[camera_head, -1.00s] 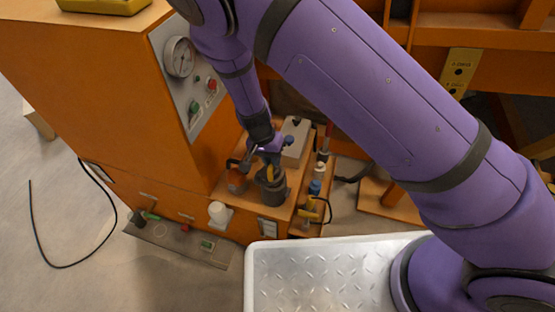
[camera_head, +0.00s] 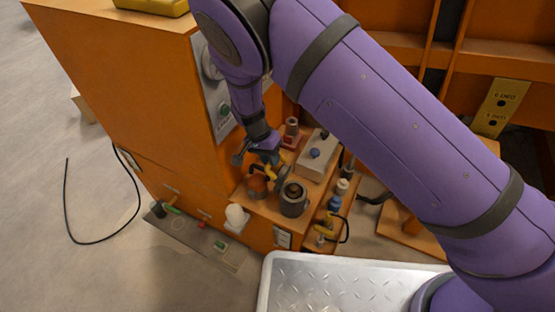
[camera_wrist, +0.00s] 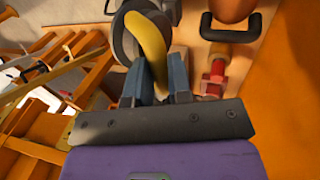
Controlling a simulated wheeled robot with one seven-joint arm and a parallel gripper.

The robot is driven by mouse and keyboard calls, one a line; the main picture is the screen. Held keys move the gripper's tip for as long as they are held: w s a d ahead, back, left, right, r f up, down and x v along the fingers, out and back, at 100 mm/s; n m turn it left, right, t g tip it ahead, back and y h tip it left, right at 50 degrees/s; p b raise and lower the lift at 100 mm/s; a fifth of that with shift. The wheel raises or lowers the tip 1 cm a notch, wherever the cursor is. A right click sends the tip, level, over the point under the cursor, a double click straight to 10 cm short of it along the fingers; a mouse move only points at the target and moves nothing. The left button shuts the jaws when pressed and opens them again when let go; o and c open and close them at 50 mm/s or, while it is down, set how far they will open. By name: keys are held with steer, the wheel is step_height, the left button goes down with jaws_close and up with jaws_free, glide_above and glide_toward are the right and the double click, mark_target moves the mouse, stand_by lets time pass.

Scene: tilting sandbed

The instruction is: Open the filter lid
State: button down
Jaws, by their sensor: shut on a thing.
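The filter housing (camera_head: 293,204) is a dark grey cylinder on the orange bench ledge; its round top is exposed in the head view. My gripper (camera_head: 266,160) is left of and above it. In the wrist view, my gripper (camera_wrist: 157,80) is shut on the curved yellow handle (camera_wrist: 151,42) of the filter lid. The lid shows there as a grey disc (camera_wrist: 121,42) behind the handle, seen steeply tilted. In the head view the lid is small and partly hidden by the gripper. I cannot tell whether it still touches the housing.
An orange cabinet with a gauge panel (camera_head: 222,115) stands left of my gripper. A grey box with a blue knob (camera_head: 316,153) is behind the housing. A white cup-like part (camera_head: 236,216) is at the front left. Small valves (camera_head: 336,200) stand on the right.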

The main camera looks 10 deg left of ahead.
steer(key=shift+w+a+f, duration=0.1)
steer(key=shift+a+f, duration=0.15)
steer(key=shift+a, duration=0.2)
stand_by(0.3)
steer(key=c, duration=1.1)
jaws_free()
steer(key=shift+o, duration=0.2)
steer(key=shift+r, duration=0.1)
steer(key=r, duration=0.2)
steer(key=s+r, duration=0.1)
steer(key=shift+d+r, duration=0.25)
steer(key=shift+r, duration=0.05)
steer(key=s+d, duration=0.3)
steer(key=s, duration=0.3)
steer(key=s+d+r, duration=0.1)
steer(key=s+d, duration=0.2)
steer(key=s, duration=0.4)
steer(key=shift+d+r, duration=0.15)
steer(key=shift+d, duration=0.15)
